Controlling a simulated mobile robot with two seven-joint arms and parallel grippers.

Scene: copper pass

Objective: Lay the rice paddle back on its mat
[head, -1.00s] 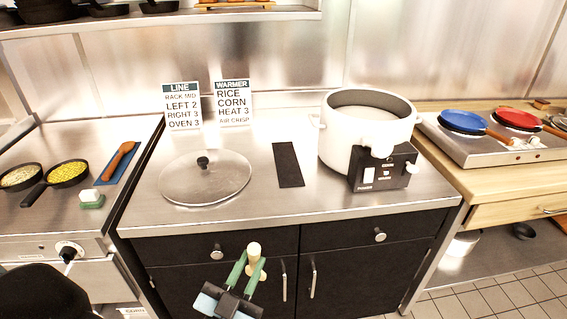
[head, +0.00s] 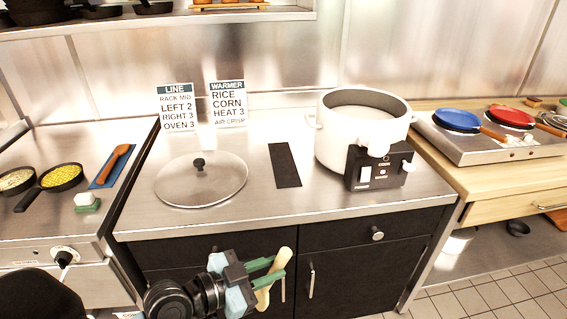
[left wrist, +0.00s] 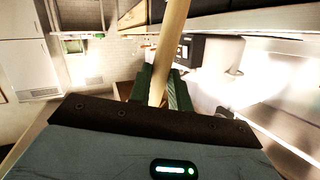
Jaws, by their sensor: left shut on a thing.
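The pale wooden rice paddle (head: 285,262) is held in my left gripper (head: 272,271), whose green fingers are shut on it. It is in front of the counter's cabinet doors, below the countertop edge in the picture. In the left wrist view the paddle (left wrist: 170,40) runs up between the fingers (left wrist: 158,88) and out of the top of the picture. A dark, narrow, bare mat (head: 285,165) lies on the steel counter, left of the rice warmer. My right gripper is not in view.
The white rice warmer (head: 361,135) stands right of the mat, and a glass lid (head: 202,182) lies to its left. Two sign cards (head: 227,103) stand behind. A brown spoon (head: 115,163) rests on a blue mat (head: 128,168) at the left. The counter's front strip is clear.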

